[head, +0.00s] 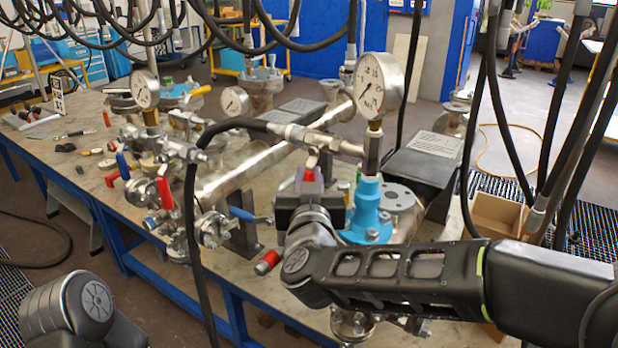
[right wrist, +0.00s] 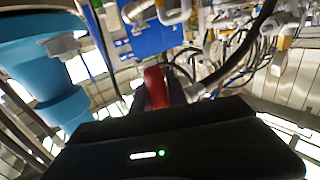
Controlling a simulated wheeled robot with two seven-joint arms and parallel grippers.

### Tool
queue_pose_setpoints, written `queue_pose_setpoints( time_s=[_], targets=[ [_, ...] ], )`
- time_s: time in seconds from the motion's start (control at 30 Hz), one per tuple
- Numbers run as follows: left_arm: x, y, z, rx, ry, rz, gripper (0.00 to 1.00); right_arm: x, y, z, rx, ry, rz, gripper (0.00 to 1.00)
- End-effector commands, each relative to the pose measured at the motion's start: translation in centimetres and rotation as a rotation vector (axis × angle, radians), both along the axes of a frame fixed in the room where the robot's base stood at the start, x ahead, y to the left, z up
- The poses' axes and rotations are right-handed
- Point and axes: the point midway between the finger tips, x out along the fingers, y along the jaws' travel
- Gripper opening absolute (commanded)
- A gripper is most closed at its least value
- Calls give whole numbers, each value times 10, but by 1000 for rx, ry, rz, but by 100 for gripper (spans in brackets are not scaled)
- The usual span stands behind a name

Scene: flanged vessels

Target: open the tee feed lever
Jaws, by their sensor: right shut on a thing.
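My right gripper (head: 309,188) is in the middle of the head view, beside the light-blue fitting (head: 368,208) that carries a pressure gauge. It is shut on a red lever (head: 311,173), taken as the tee feed lever, just below the tee and hose joint. The right wrist view shows the red lever (right wrist: 155,86) upright between the dark fingers (right wrist: 158,100). The fingers hide part of the lever, and its exact angle to the pipe is hard to tell. My left gripper is out of view; only a link of that arm shows at lower left.
A pressure gauge (head: 380,84) stands above the light-blue fitting. A black hose (head: 192,240) hangs in front of the long steel pipe (head: 270,160). Other red and blue levers (head: 248,215) sit to the left. Several cables hang from above. An open cardboard box (head: 496,215) is at right.

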Motion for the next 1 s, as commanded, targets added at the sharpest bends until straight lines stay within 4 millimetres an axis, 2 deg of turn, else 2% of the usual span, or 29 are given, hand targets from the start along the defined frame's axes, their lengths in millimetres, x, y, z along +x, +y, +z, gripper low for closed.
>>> queue_pose_setpoints(
  time_s=[0.13, 0.23, 0.43, 0.7, 0.83, 1.0],
  targets=[
    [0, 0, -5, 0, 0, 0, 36, 0, 1, -2, 8, -6, 0, 0],
    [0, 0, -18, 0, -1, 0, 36, 2, 3, -5, 36, -27, 0, 0],
    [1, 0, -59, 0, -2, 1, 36, 7, 11, -7, 151, -112, 1, 0],
    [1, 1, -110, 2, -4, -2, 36, 15, 21, 3, 336, -246, 0, 0],
    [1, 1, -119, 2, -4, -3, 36, 17, 24, 10, 388, -283, 1, 0],
    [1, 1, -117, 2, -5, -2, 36, 17, 24, 16, 404, -293, 0, 0]
  ],
)
